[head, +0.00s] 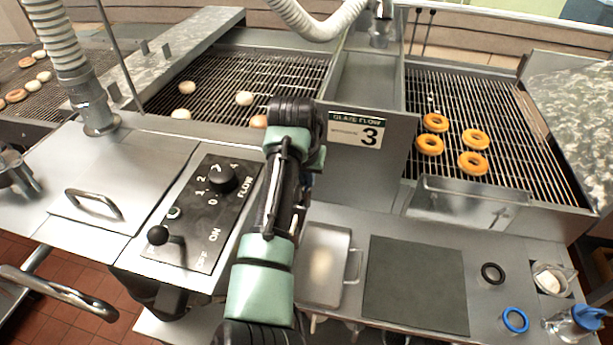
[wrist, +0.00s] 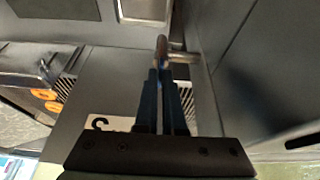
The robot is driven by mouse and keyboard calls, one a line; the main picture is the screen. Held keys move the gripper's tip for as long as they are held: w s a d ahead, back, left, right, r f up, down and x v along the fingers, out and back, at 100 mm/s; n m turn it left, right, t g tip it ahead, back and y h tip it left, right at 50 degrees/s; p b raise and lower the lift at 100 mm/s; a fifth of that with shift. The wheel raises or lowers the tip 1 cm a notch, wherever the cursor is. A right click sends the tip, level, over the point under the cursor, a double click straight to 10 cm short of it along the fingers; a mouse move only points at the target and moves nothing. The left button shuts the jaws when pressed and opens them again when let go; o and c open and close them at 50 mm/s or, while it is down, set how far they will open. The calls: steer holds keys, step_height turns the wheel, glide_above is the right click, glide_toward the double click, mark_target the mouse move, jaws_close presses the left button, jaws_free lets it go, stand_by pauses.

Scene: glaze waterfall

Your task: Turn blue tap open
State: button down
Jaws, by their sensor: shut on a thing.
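In the wrist view, my gripper (wrist: 163,78) is shut on a small upright tap handle (wrist: 161,46). A short metal stem (wrist: 184,57) runs from the handle to the grey wall on the right. In the head view, my arm hides the gripper and the tap, in front of the panel with the "Glaze Flow 3" label (head: 357,131).
A control panel (head: 205,215) with a knob and lever is left of my arm. A metal tray (head: 322,265) and dark mat (head: 416,284) lie to the right. Several rings sit on the right grate (head: 485,110).

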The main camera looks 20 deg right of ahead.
steer(key=shift+r+n+p, duration=0.1)
steer(key=shift+n+p, duration=0.3)
steer(key=n+p, duration=0.1)
steer(key=n+y+p, duration=0.1)
steer(key=shift+d+r+n+t, duration=0.1)
steer(key=shift+d+n+t, duration=0.1)
steer(key=shift+n+t, duration=0.15)
steer(key=n+y+p, duration=0.1)
steer(key=n, duration=0.1)
steer(key=shift+n, duration=0.35)
steer(key=n, duration=0.1)
steer(key=n+y, duration=0.1)
steer(key=shift+d+f+n+b, duration=0.1)
steer(key=shift+f+n+b, duration=0.2)
steer(key=shift+n, duration=0.1)
steer(key=n+y+b, duration=0.1)
steer(key=n+b, duration=0.1)
steer(key=n, duration=0.1)
steer(key=shift+y, duration=0.3)
steer(key=shift+d+r+n+g+y+b, duration=0.1)
steer(key=shift+n+g+y+b, duration=0.35)
steer(key=shift+n+b, duration=0.8)
steer(key=c, duration=1)
jaws_free()
